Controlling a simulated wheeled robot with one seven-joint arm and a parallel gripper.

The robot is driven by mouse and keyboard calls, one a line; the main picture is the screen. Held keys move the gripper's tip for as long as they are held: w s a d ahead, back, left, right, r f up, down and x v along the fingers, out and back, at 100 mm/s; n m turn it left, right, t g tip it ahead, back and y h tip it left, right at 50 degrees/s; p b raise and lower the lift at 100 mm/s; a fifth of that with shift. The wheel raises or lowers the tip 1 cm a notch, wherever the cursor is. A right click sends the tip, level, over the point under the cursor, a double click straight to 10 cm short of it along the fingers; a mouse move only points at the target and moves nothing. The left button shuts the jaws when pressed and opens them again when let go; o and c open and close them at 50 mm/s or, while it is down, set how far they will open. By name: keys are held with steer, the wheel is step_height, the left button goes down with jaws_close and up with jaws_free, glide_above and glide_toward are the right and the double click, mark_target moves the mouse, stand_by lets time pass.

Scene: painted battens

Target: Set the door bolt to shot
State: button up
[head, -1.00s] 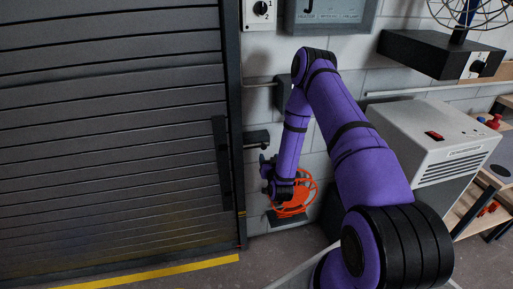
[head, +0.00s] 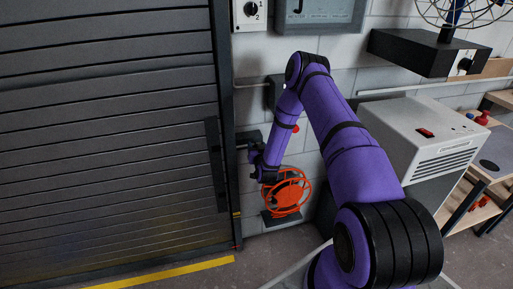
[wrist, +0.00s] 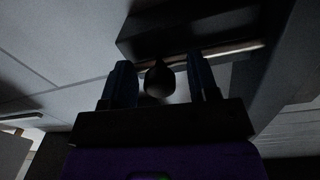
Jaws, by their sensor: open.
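The door bolt (head: 248,138) is a dark fitting on the wall beside the right edge of the grey slatted door (head: 110,150). My gripper (head: 256,156) is just below it in the head view, at the end of my purple arm. In the wrist view a dark round knob (wrist: 158,80) shows between the two open fingers of my gripper (wrist: 160,64), with a dark block (wrist: 180,28) above. The knob appears apart from both fingers, though contact is hard to judge in the dark. How far the bolt reaches into the door frame cannot be told.
An orange wheel (head: 287,192) is on the lower wall right below my gripper. A grey cabinet (head: 420,130) stands to the right, with wooden shelves (head: 490,165) beyond. A grey box (head: 320,12) and a switch plate (head: 249,14) are above.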

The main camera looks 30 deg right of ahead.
mark_target(245, 144)
steer(key=shift+w, duration=0.1)
jaws_close()
steer(key=shift+w+a, duration=0.2)
steer(key=shift+a, duration=0.5)
steer(key=shift+w+a, duration=0.2)
steer(key=shift+a, duration=0.45)
steer(key=shift+w+a, duration=0.2)
steer(key=shift+a, duration=0.5)
jaws_free()
steer(key=shift+a, duration=0.1)
steer(key=v, duration=1)
steer(key=shift+s, duration=0.3)
steer(key=shift+a, duration=0.2)
